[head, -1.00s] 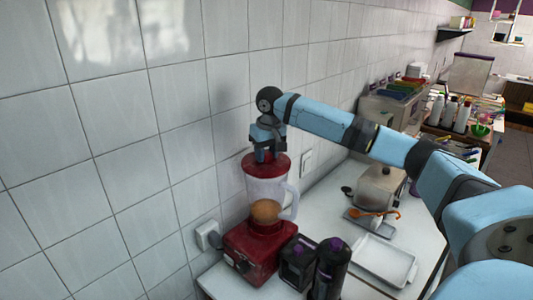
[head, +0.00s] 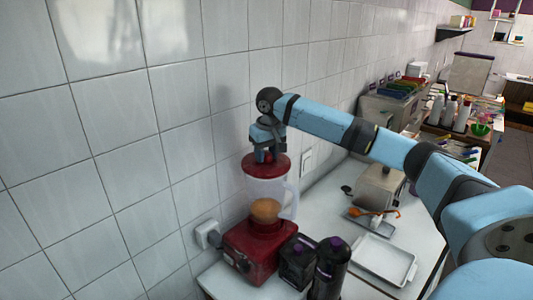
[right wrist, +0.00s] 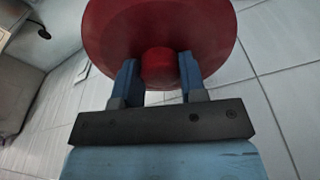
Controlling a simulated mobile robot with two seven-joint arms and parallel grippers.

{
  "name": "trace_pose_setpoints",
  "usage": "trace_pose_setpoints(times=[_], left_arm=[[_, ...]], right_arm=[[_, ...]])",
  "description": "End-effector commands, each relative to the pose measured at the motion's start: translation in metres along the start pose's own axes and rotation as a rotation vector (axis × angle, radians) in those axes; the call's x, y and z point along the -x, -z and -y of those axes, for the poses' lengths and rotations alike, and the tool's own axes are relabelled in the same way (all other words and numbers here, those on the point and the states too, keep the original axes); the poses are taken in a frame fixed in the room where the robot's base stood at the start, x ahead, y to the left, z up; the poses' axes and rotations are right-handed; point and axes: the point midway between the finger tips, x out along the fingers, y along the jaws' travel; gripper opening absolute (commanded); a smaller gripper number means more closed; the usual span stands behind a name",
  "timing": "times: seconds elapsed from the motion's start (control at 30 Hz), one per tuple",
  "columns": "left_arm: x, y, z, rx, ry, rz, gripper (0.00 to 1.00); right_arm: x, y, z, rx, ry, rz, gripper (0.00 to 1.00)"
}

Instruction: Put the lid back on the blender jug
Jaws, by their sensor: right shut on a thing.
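The blender jug (head: 266,190) is clear, stands upright on a red blender base (head: 258,248) and holds a round tan mass. The round red lid (head: 280,168) is level at the jug's top rim; I cannot tell if it is fully seated. My right gripper (head: 265,157) points down from above and is shut on the lid's knob. In the right wrist view, the two blue fingers flank the red knob (right wrist: 158,68) in the middle of the lid (right wrist: 160,25). My left gripper is not in view.
Dark bottles (head: 330,268) stand close in front of the blender base. A white tray (head: 383,262) and a lidded pot (head: 380,188) are to the right on the counter. The tiled wall (head: 120,140) is close behind the jug.

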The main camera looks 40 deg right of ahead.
Motion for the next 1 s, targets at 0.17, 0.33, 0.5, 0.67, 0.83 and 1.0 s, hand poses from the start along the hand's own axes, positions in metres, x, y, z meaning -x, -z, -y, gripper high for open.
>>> trace_pose_setpoints(times=[0.17,0.33,0.5,0.67,0.83,1.0], left_arm=[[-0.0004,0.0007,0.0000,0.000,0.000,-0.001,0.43],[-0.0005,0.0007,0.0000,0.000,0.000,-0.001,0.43],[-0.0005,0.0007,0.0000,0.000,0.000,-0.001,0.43],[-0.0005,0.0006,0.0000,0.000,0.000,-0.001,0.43],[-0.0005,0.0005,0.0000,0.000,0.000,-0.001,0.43],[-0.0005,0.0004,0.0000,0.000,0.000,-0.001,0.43]], right_arm=[[0.0002,0.0004,0.0001,0.000,0.001,0.000,0.14],[0.0003,0.0005,0.0000,0.000,0.001,0.000,0.14],[0.0002,0.0005,0.0000,0.000,0.000,-0.001,0.59],[0.0001,0.0004,0.0000,0.000,0.000,0.000,0.68],[-0.0001,0.0004,0.0001,0.000,0.000,0.000,0.89],[-0.0001,0.0004,0.0001,0.000,0.000,0.000,0.94]])
